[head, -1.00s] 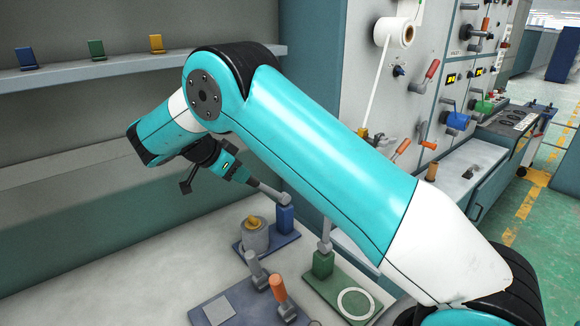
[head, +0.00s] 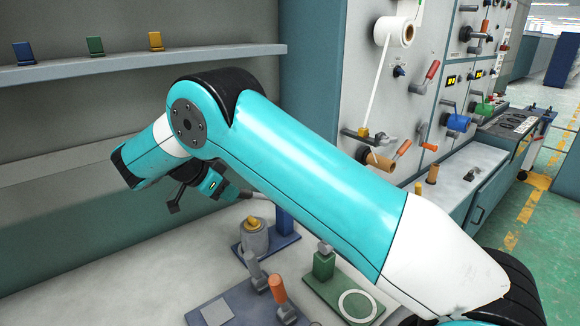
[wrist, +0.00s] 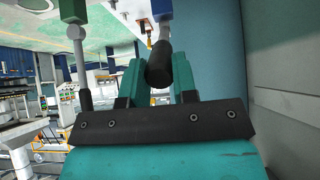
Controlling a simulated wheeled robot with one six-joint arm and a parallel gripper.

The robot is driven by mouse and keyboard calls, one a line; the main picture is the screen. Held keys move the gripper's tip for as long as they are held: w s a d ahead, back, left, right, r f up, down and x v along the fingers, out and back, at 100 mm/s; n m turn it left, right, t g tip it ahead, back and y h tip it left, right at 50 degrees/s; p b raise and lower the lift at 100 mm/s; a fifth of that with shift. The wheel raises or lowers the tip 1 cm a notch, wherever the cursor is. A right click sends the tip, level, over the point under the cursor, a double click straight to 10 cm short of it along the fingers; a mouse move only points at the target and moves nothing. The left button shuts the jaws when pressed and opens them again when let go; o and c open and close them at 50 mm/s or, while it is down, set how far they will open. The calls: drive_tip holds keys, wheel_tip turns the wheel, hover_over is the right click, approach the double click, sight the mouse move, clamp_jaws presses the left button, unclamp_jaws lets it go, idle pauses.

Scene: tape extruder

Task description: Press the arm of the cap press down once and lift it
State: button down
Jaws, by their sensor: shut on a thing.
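The cap press has a blue base plate (head: 288,241), a blue post (head: 285,222) and a grey cup (head: 254,240) with a yellow cap (head: 252,223) on top. Its grey arm (head: 257,195) runs nearly level from behind my arm link toward my gripper (head: 222,190), above the cap and apart from it. In the wrist view, my gripper (wrist: 158,75) is shut around the black grip (wrist: 160,66) of the press arm. The joint of the press arm at the post is hidden in the head view by my upper link.
A green-based press (head: 338,292) with a white ring stands to the right. A grey plate with an orange-handled lever (head: 279,291) is in front. A wall panel (head: 362,60) with a tape roll (head: 393,33) rises behind. The bench on the left is clear.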

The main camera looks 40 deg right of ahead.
drive_tip(key=shift+a+f, duration=0.1)
drive_tip(key=shift+a, duration=0.05)
drive_tip(key=shift+a+f+b, duration=0.35)
drive_tip(key=shift+f+b, duration=0.2)
drive_tip(key=shift+f, duration=0.3)
drive_tip(key=shift+a+f+b, duration=0.35)
drive_tip(key=shift+f+b, duration=0.2)
drive_tip(key=shift+f, duration=0.3)
drive_tip(key=shift+a+f+b, duration=0.35)
drive_tip(key=shift+f+b, duration=0.2)
drive_tip(key=shift+f, duration=0.3)
drive_tip(key=shift+f, duration=0.1)
drive_tip(key=shift+a+f+b, duration=0.15)
drive_tip(key=shift+f+b, duration=0.55)
drive_tip(key=shift+f, duration=0.15)
drive_tip(key=shift+a+f+b, duration=0.1)
drive_tip(key=shift+f+b, duration=0.6)
drive_tip(key=shift+f, duration=0.15)
drive_tip(key=c, duration=0.8)
unclamp_jaws()
drive_tip(key=shift+r, duration=0.15)
drive_tip(key=shift+r, duration=0.1)
